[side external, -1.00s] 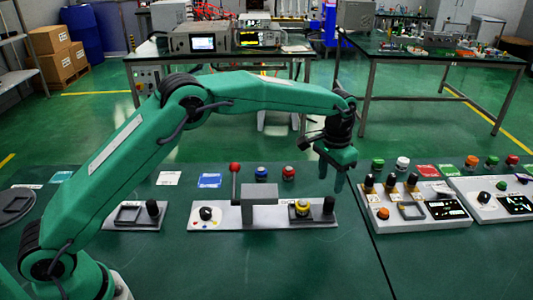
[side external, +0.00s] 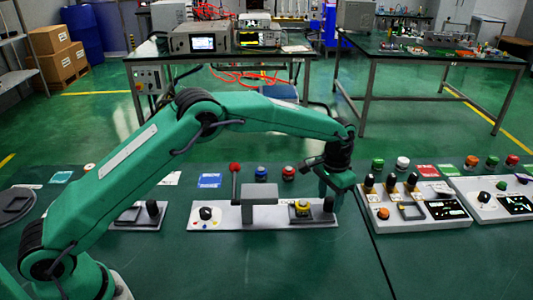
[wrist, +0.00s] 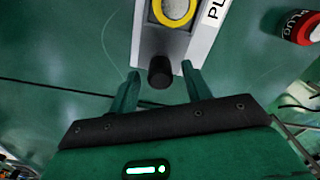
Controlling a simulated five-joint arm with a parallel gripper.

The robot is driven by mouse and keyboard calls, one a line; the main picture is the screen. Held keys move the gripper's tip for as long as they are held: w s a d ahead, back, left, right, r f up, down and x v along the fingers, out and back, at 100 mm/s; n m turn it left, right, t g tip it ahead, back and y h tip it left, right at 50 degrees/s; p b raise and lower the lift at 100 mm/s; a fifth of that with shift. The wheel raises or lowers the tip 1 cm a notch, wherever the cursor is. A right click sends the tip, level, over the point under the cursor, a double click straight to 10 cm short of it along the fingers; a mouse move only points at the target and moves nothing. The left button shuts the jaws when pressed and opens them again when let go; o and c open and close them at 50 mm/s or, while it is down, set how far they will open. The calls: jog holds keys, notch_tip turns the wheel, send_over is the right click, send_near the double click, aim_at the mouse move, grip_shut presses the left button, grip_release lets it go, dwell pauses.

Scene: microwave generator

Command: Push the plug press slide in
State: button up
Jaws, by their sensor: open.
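The plug press is on the right part of a light grey panel (side external: 225,222). Its black slide knob (side external: 328,205) is at the panel's right end, beside a yellow ring (side external: 302,208). In the wrist view the black knob (wrist: 160,72) lies between my fingertips, and the yellow ring (wrist: 175,10) is beyond it at the top edge. My gripper (side external: 337,198) is low at the panel's right end and partly hides the knob. In the wrist view my gripper (wrist: 161,78) is open, its fingers on either side of the knob with visible gaps.
A grey block (side external: 259,208) and a red-topped lever (side external: 235,180) stand on the same panel. A red button marked PLUG (wrist: 298,27) is at the wrist view's upper right. Another panel (side external: 415,217) with knobs stands to the right. The green table in front is clear.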

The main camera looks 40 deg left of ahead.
aim_at(293, 213)
jog(key=shift+f, duration=1.05)
jog(key=shift+c, duration=0.3)
grip_shut()
jog(key=shift+s+a, duration=0.1)
jog(key=shift+a, duration=0.05)
jog(key=shift+s+a+r, duration=0.1)
jog(key=shift+s+a, duration=3.1)
jog(key=shift+a, duration=0.1)
jog(key=shift+c, duration=1)
grip_release()
jog(key=shift+o, duration=1.3)
